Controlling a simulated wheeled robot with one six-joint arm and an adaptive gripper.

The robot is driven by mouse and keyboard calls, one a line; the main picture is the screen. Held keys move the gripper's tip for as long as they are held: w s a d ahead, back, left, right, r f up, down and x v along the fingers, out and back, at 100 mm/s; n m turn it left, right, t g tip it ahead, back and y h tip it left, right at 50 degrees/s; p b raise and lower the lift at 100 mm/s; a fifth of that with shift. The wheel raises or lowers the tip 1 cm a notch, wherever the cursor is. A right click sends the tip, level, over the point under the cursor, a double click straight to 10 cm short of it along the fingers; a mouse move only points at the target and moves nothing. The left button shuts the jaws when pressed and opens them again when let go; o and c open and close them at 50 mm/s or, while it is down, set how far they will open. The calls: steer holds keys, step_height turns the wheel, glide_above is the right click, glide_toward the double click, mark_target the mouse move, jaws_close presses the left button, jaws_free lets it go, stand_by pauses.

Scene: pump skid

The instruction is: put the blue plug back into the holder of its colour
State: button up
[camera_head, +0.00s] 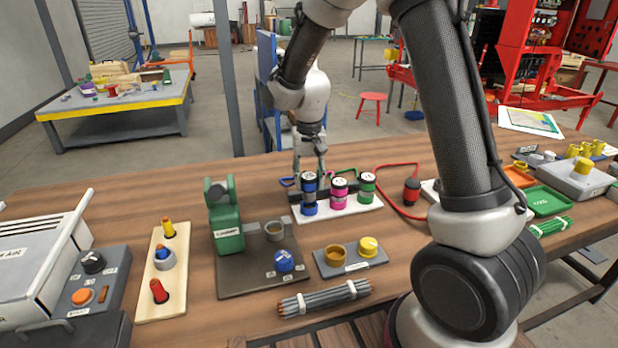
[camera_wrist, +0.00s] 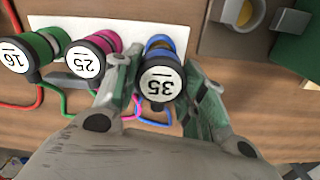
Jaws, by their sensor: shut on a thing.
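The blue plug (camera_head: 309,184), with a black body and a white cap marked 35, is held upright between the fingers of my gripper (camera_head: 310,168). In the wrist view the blue plug (camera_wrist: 160,76) lies between both green-grey fingertips of my gripper (camera_wrist: 158,88). The blue holder (camera_head: 309,209) is directly below it on the white board (camera_head: 355,211); its blue rim (camera_wrist: 160,42) shows behind the plug in the wrist view. I cannot tell whether the plug's lower end is inside the holder or just above it.
Beside it stand the pink plug (camera_head: 339,189), marked 25, and the green plug (camera_head: 367,184), marked 16, in pink and green holders. A red cable (camera_head: 394,206) curves to the right. A green clamp-like device (camera_head: 226,217) stands at left.

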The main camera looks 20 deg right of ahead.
steer(key=shift+f, duration=1.7)
steer(key=o, duration=1.3)
step_height(320, 180, up, 12)
steer(key=shift+r, duration=0.1)
